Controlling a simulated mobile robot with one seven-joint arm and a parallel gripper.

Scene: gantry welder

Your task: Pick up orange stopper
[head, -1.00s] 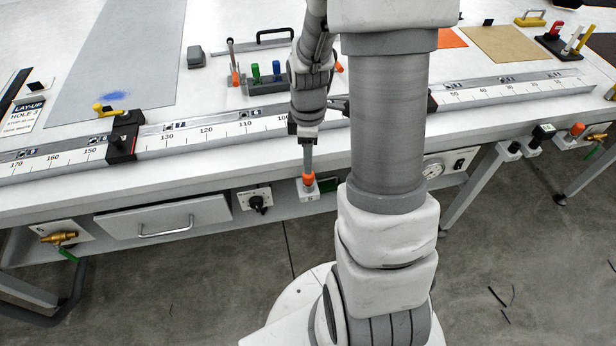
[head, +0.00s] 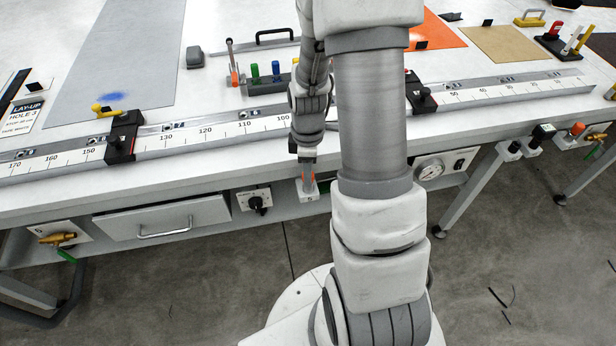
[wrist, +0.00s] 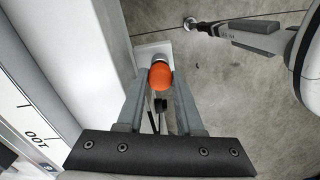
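The orange stopper (wrist: 161,76) is a round orange knob on a pale bracket (wrist: 155,48) at the bench's front edge. In the head view the stopper (head: 304,181) is partly hidden by a finger. My gripper (wrist: 161,78) points down over it, with one finger on either side of the knob. The fingers look open, with narrow gaps beside the stopper. The stopper still sits at its bracket.
A long ruler rail (head: 205,131) with black stops runs along the bench. A drawer (head: 163,221), a dial switch panel (head: 255,199) and a gauge (head: 430,170) sit under the front edge. The floor (wrist: 240,65) in front of the bracket is clear.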

